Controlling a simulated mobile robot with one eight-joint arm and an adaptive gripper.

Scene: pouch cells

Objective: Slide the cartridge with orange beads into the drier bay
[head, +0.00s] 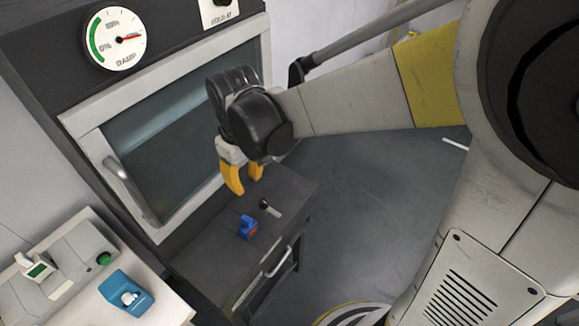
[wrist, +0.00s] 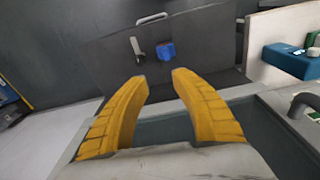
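My gripper (head: 247,184) is above the ledge, in front of the window. Its yellow fingers are apart and empty in the wrist view (wrist: 160,78), with the block beyond their tips, not touching. I cannot tell which opening is the drier bay.
A small lever with a dark knob (head: 271,208) stands close beside the block. The ledge (head: 205,250) has a handle (head: 277,262) on its front. The cabinet has a damp gauge (head: 115,38) and a door handle (head: 130,190). A white bench at left holds a blue object (head: 126,293).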

